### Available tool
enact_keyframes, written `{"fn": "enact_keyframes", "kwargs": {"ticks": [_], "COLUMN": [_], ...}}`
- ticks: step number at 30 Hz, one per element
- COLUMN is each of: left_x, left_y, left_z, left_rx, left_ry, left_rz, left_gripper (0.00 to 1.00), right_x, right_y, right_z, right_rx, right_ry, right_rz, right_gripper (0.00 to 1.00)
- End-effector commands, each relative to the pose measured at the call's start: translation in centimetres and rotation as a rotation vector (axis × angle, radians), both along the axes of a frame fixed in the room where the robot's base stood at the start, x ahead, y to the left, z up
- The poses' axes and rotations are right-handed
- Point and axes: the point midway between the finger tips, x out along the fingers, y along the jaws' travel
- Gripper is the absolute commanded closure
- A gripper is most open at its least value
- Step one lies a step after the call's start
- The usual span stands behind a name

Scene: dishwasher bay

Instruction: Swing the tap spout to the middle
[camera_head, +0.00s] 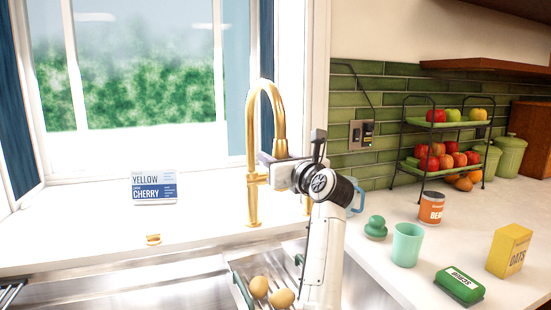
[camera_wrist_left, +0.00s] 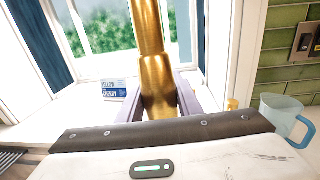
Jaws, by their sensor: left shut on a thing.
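The gold tap (camera_head: 254,205) stands on the counter behind the sink, in front of the window. Its spout (camera_head: 279,120) arches over and hangs down to the right of the upright column in the head view. My left gripper (camera_head: 272,160) is shut on the lower end of the spout. In the left wrist view the gold spout (camera_wrist_left: 150,50) runs down between the two pale lavender fingers (camera_wrist_left: 165,92). The arm hides part of the sink and counter behind it. My right gripper does not show.
The steel sink (camera_head: 190,285) holds a rack with two brown potato-like items (camera_head: 258,287). A yellow cherry sign (camera_head: 154,188) stands on the sill. On the right counter are a blue-handled mug (camera_head: 357,196), green cup (camera_head: 407,244), beans can (camera_head: 431,208), sponge box (camera_head: 460,285) and oats box (camera_head: 509,250).

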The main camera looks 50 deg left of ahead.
Motion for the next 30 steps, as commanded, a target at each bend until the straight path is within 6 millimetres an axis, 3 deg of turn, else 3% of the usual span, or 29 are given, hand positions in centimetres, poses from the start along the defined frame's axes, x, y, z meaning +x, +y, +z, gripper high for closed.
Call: {"fn": "enact_keyframes", "kwargs": {"ticks": [5, 6, 9, 20, 30], "left_x": [-0.3, -0.3, -0.3, -0.2, -1.8], "left_y": [0.3, 0.3, 0.3, -0.5, -5.7], "left_z": [0.4, 0.4, 0.3, 0.0, 0.0], "left_rx": [0.009, 0.009, 0.007, 0.002, 0.004], "left_ry": [0.001, 0.001, 0.0, 0.0, -0.001], "left_rz": [0.01, 0.009, 0.007, 0.001, 0.002], "left_gripper": [1.0, 0.63, 0.5, 0.5, 0.5], "right_x": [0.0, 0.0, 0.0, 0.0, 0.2], "right_y": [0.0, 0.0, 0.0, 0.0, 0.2], "right_z": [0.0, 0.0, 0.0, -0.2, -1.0], "right_rx": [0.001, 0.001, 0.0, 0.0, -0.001], "right_ry": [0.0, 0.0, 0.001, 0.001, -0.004], "right_rz": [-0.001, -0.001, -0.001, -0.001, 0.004], "right_gripper": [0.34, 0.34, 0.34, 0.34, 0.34]}}
